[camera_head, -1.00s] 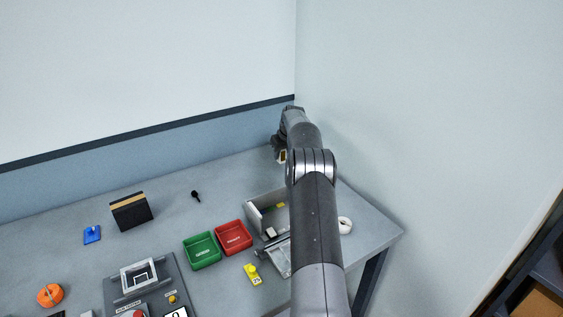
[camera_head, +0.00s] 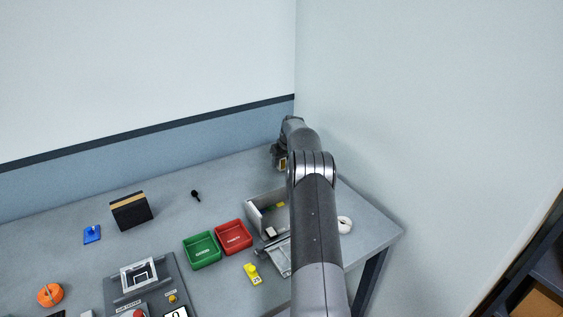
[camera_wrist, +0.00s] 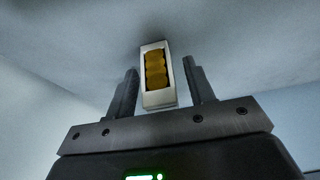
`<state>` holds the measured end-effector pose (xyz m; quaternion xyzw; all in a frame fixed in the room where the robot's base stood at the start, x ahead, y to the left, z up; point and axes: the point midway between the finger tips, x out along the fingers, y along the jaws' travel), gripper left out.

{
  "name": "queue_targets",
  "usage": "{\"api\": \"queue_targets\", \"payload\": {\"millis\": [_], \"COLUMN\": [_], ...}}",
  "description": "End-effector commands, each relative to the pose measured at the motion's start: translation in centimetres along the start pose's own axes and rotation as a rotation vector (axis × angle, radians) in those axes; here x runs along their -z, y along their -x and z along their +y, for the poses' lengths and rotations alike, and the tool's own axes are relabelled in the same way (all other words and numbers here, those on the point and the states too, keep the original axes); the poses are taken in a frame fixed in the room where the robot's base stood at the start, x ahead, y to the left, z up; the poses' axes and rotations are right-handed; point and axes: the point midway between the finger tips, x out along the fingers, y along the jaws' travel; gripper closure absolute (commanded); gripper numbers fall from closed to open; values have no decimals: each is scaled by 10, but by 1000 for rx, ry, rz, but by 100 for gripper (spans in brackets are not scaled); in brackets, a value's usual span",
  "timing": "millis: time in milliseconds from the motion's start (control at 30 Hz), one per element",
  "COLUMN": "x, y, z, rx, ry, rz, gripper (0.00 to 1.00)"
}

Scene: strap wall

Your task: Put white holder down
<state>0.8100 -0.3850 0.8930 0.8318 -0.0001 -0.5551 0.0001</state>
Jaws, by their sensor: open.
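The white holder (camera_wrist: 143,88) is a narrow upright frame in the wrist view, with several yellow-orange round pieces (camera_wrist: 156,68) stacked inside it. It is between the two dark fingers of my gripper (camera_wrist: 160,95), with a gap visible on each side. The fingers are open and do not appear to touch it. In the head view my gripper (camera_head: 280,163) is at the back right corner of the table, with a small part of the white and yellow holder (camera_head: 283,164) showing. Its base against the table cannot be made out clearly.
The grey table (camera_head: 230,180) has a green bin (camera_head: 202,250), a red bin (camera_head: 233,237) and a grey open box (camera_head: 258,222) in front of my gripper. A white ring (camera_head: 345,225) lies right of my arm. Walls stand close behind and right.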

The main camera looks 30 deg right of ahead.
Motion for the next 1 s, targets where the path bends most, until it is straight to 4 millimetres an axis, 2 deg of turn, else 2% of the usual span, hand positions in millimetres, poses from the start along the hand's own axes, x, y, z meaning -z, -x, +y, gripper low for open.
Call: {"api": "queue_targets", "payload": {"millis": [267,367,800,1000], "x": [2,2,2,1], "y": [8,22,106,121], "z": [0,0,0,0], "rx": [-1,-1,-1,0], "ry": [0,0,0,0], "rz": [1,2,2,0], "gripper": [51,51,51,51]}}
